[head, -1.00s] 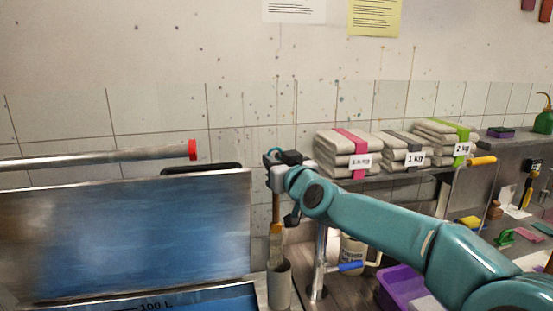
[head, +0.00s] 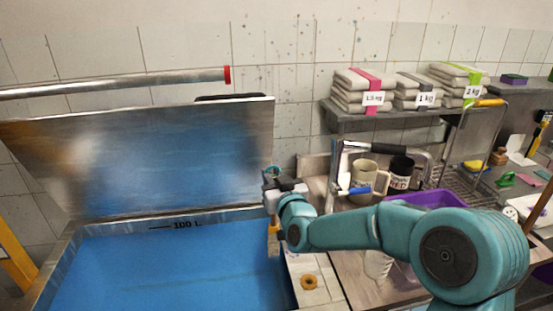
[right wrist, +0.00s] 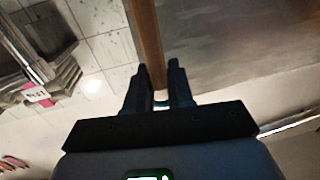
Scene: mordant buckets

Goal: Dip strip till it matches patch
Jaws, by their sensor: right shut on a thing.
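My right gripper (head: 273,195) is shut on a brown wooden stick (head: 273,230), which hangs down from it by the right rim of the vat. The stick also shows between the two dark fingers in the right wrist view (right wrist: 147,40). I cannot tell from here whether its lower end touches the liquid, nor pick out a dyed strip on it. The steel vat (head: 62,262) holds blue liquid (head: 170,270) and is marked 100 L. Its lid (head: 150,155) stands open behind. I cannot make out a colour patch to match. My left gripper is out of view.
A shelf (head: 400,118) holds folded cloth stacks labelled by weight. Below are a beige mug (head: 362,178), a dark mug (head: 400,172) and a purple tub (head: 435,198). A tan ring (head: 310,282) lies right of the vat. A red-tipped bar (head: 110,84) spans above the lid.

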